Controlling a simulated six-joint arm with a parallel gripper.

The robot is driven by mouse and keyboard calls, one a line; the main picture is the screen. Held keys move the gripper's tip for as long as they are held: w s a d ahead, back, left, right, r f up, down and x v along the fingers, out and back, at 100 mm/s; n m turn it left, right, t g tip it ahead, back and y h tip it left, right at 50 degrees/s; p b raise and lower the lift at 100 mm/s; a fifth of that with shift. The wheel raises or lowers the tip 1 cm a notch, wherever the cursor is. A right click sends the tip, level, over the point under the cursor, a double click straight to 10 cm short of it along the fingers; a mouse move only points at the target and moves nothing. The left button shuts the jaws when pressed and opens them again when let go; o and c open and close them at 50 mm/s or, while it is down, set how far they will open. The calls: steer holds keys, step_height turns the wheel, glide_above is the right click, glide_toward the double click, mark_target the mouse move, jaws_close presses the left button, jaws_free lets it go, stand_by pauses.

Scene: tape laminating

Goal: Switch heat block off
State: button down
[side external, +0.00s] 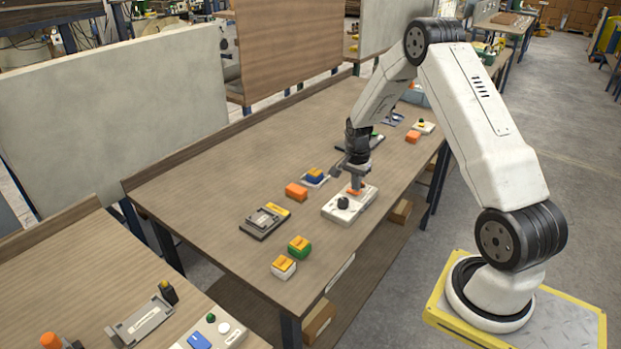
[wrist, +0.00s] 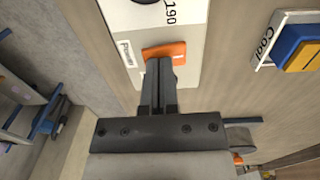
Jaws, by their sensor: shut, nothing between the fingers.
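The heat block's control box (side external: 340,208) is a white unit on the bench with a black knob (side external: 343,202) and an orange power rocker switch. In the wrist view the box (wrist: 136,38) shows the marking "190" beside a dark round knob at the top edge. The orange switch (wrist: 165,50) sits below it, next to a printed label that seems to read "Power". My gripper (wrist: 158,62) is shut and empty, with its fingertips at the lower edge of the orange switch. In the side view my gripper (side external: 356,185) points down over the box; whether it presses the switch I cannot tell.
A blue and yellow block on a white base marked "Cool" (wrist: 268,50) is close by. An orange block (side external: 296,191), a grey fixture (side external: 265,220) and green and white blocks with yellow tops (side external: 299,246) stand left of the box.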

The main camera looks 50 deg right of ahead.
mark_target(348, 189)
steer(key=shift+r, duration=0.1)
stand_by(0.3)
step_height(348, 189, up, 14)
steer(key=w, duration=0.2)
steer(key=shift+w, duration=0.2)
stand_by(0.3)
